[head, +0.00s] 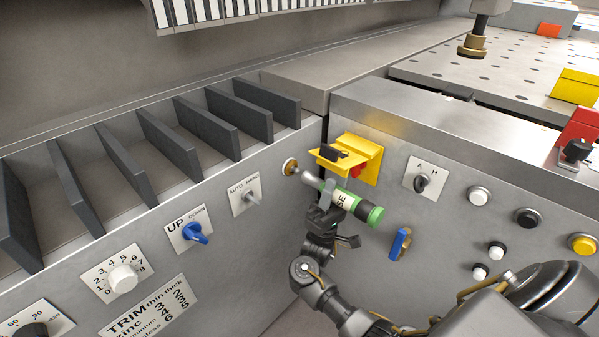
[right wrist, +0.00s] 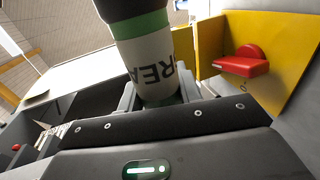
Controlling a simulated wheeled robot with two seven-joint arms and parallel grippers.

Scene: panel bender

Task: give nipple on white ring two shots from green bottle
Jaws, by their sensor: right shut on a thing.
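The green bottle (head: 343,199), white-labelled with green bands, a black section and a grey nozzle, is held tilted in front of the left panel. My right gripper (head: 327,200) is shut around its labelled body. The nozzle points up and left at a small nipple on a white ring (head: 289,168) on the left panel, near the inner corner. The tip is at or very close to the nipple; I cannot tell whether they touch. In the right wrist view the bottle (right wrist: 148,62) stands between the fingers. My left gripper is not in view.
A yellow bracket (head: 367,158) with a red part juts out just behind the bottle. A blue lever (head: 400,244) and an A/H switch (head: 421,182) sit to its right. An AUTO switch (head: 249,197) and a blue UP/DOWN knob (head: 195,233) are on the left panel.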

